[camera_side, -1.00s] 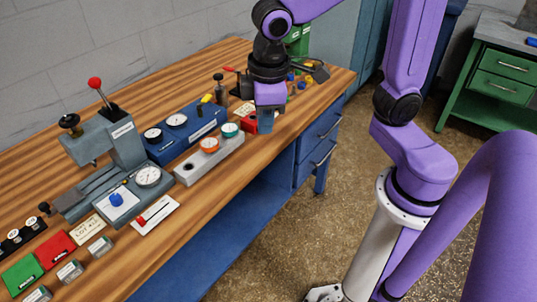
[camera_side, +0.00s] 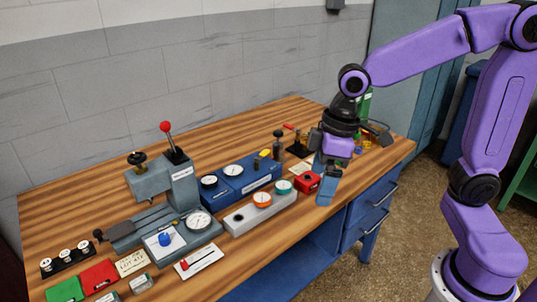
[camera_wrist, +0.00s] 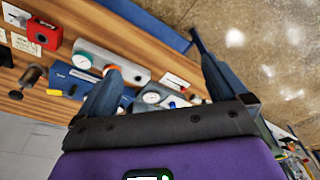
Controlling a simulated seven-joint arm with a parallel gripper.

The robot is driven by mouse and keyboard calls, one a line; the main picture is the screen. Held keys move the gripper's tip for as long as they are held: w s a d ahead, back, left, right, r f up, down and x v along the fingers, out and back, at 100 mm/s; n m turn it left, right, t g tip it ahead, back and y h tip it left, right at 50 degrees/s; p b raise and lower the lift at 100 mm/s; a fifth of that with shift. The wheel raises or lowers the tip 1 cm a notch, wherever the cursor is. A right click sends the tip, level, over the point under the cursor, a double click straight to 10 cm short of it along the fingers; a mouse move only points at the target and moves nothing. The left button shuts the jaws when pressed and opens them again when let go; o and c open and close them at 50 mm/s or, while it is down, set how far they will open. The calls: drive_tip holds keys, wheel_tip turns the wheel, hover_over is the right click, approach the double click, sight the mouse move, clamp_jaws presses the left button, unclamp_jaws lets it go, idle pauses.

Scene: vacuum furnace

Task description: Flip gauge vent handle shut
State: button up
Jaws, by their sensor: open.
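I take this as the vent handle, but the box's label is too small to read. In the wrist view the box (camera_wrist: 75,78) is at the left, with yellow (camera_wrist: 72,90) showing on it. My gripper (camera_side: 326,196) is near the bench's front edge, right of the box and apart from the handle. Its blue fingers (camera_wrist: 153,56) are spread and hold nothing between them.
A red box (camera_side: 307,182) sits just left of my gripper. A grey block (camera_side: 262,212) with orange and teal knobs lies in front of the gauge box. A dark cylinder (camera_side: 279,146) and a red-handled lever (camera_side: 298,142) stand behind. A grey press (camera_side: 165,195) is further left.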

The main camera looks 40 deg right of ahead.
drive_tip(key=w+d+r+m+t, duration=0.1)
drive_tip(key=w+d+m, duration=0.2)
drive_tip(key=w, duration=1.1)
drive_tip(key=m+t, duration=0.2)
drive_tip(key=m, duration=0.1)
approach(264, 156)
drive_tip(key=x, duration=0.4)
drive_tip(key=w+x, duration=0.1)
drive_tip(key=x, duration=0.2)
drive_tip(key=shift+w+a+f, duration=0.1)
drive_tip(key=shift+a+f, duration=0.05)
drive_tip(key=c, duration=1.3)
drive_tip(key=shift+s+a+m+h, duration=0.1)
drive_tip(key=shift+s+m+h, duration=0.25)
drive_tip(key=shift+m, duration=0.45)
drive_tip(key=shift+s+m+h, duration=0.15)
drive_tip(key=shift+m+h, duration=0.3)
drive_tip(key=shift+m, duration=0.35)
drive_tip(key=o, duration=1.3)
